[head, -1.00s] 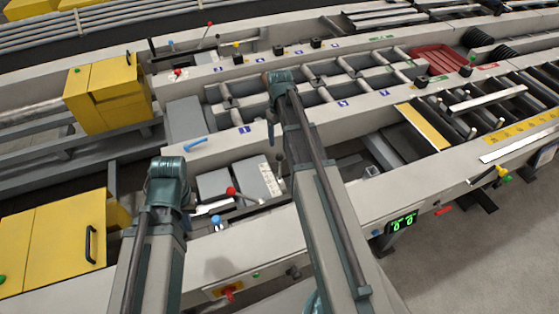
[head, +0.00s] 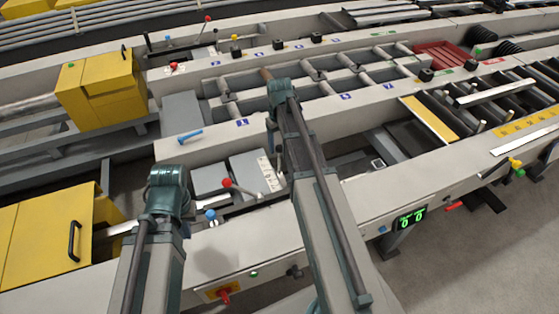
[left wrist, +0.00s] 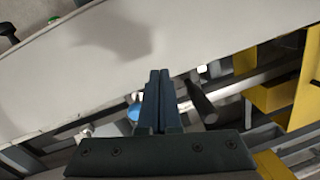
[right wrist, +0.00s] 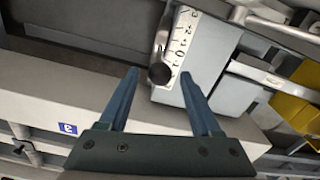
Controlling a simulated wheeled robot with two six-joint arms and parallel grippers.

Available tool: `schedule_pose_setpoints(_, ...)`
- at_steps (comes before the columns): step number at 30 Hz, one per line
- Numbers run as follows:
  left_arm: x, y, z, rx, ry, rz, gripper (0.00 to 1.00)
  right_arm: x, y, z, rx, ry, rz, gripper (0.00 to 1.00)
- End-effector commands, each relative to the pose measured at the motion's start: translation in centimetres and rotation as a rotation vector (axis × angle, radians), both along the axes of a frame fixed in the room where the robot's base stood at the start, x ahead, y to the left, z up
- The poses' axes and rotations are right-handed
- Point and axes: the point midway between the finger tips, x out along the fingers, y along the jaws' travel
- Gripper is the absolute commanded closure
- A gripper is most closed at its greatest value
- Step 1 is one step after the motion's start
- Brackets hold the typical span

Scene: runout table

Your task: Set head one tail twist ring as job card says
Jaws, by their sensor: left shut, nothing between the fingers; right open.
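A white scale plate (head: 268,172) with printed figures lies in the near machine bay; it also shows in the right wrist view (right wrist: 181,55). A metal lever with a dark round knob (right wrist: 160,74) stands beside it. My right gripper (right wrist: 160,75) is open there; the knob appears between its fingers, with no grip on it visible. My left gripper (left wrist: 160,72) is shut and empty, over the machine's pale near edge. A dark rod (left wrist: 201,101) and a blue knob (left wrist: 134,112) appear near its fingers. I cannot pick out a job card or a twist ring.
A red-knobbed lever (head: 227,183) and a blue knob (head: 211,215) stand near my left arm. Yellow covers (head: 98,88) stand at left. A blue handle (head: 190,136) lies on the middle rail. A green display (head: 410,218) hangs at front. Clear floor is at lower right.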

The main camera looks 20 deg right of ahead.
Motion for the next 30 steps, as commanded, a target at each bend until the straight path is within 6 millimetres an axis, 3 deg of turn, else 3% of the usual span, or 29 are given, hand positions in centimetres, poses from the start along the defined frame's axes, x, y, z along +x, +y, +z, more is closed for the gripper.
schedule_pose_setpoints(1,0.0,0.0,-1.5,0.0,0.0,0.0,1.0,0.0,0.0,-1.5,0.0,0.0,0.0,0.35)
schedule_pose_setpoints(9,0.0,0.0,-4.7,0.0,0.0,0.0,1.0,0.0,0.0,-4.7,0.0,0.0,0.0,0.35)
schedule_pose_setpoints(21,0.0,0.0,-5.1,0.0,0.0,0.0,1.0,0.0,0.0,-5.1,0.0,0.0,0.0,0.35)
schedule_pose_setpoints(30,0.0,0.0,-5.1,0.0,0.0,0.0,1.0,0.0,0.0,-5.1,0.0,0.0,0.0,0.89)
